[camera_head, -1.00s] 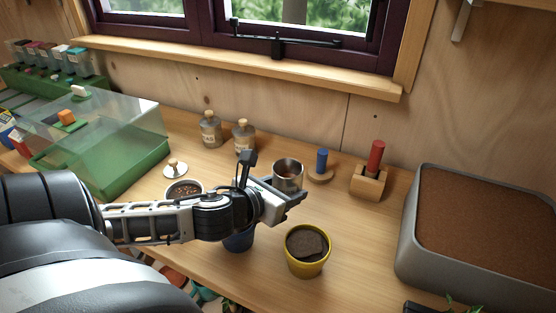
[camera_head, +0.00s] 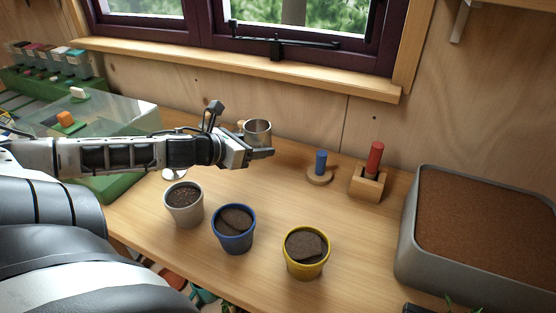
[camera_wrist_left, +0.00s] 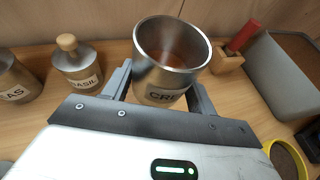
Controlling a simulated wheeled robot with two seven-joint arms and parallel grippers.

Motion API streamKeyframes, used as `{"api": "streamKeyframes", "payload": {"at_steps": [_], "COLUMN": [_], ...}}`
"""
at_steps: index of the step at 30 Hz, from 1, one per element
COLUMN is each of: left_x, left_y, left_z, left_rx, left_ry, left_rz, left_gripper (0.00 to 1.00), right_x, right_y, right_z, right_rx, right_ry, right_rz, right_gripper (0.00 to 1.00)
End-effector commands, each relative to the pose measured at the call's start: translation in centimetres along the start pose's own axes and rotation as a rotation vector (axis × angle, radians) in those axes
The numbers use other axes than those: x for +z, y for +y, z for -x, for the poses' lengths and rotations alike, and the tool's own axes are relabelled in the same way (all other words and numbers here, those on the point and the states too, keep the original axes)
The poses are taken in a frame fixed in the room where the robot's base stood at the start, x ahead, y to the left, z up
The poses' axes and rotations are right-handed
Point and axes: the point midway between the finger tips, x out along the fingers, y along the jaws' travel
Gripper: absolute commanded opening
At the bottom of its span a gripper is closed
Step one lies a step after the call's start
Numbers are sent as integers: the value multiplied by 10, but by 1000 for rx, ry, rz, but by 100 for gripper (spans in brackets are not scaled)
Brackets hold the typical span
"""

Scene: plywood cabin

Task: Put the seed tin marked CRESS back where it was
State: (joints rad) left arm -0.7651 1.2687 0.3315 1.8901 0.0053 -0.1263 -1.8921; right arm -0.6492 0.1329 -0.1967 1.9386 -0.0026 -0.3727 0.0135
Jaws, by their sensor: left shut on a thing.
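My left gripper (camera_head: 262,153) is shut on an open metal seed tin (camera_head: 257,131). In the left wrist view the tin (camera_wrist_left: 170,60) sits upright between the fingers (camera_wrist_left: 158,98). A pale disc (camera_head: 174,175), perhaps a lid, is mostly hidden by my arm. My right gripper is not in view.
A lidded BASIL tin (camera_wrist_left: 80,68) and another tin (camera_wrist_left: 14,78) stand left of the held tin. Grey (camera_head: 184,218), blue (camera_head: 233,243) and yellow (camera_head: 306,268) pots stand in front. A blue peg (camera_head: 321,160), red-handled block (camera_head: 369,184) and soil tray (camera_head: 403,262) are right.

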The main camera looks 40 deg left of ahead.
Motion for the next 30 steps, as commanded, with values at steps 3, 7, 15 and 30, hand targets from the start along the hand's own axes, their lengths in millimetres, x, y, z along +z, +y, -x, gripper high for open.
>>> {"api": "streamKeyframes", "payload": {"at_steps": [3,7,15,30], "left_x": [4,3,1,-29], "left_y": [4,7,14,26], "left_z": [-13,-24,-49,-108], "left_rx": [2,1,3,3], "left_ry": [-7,-7,-6,-4], "left_rz": [-2,0,1,0], "left_gripper": [31,31,31,31], "right_x": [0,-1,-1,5], "right_y": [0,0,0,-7], "right_z": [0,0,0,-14], "right_rx": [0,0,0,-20], "right_ry": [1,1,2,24], "right_rz": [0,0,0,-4], "right_gripper": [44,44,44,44]}}
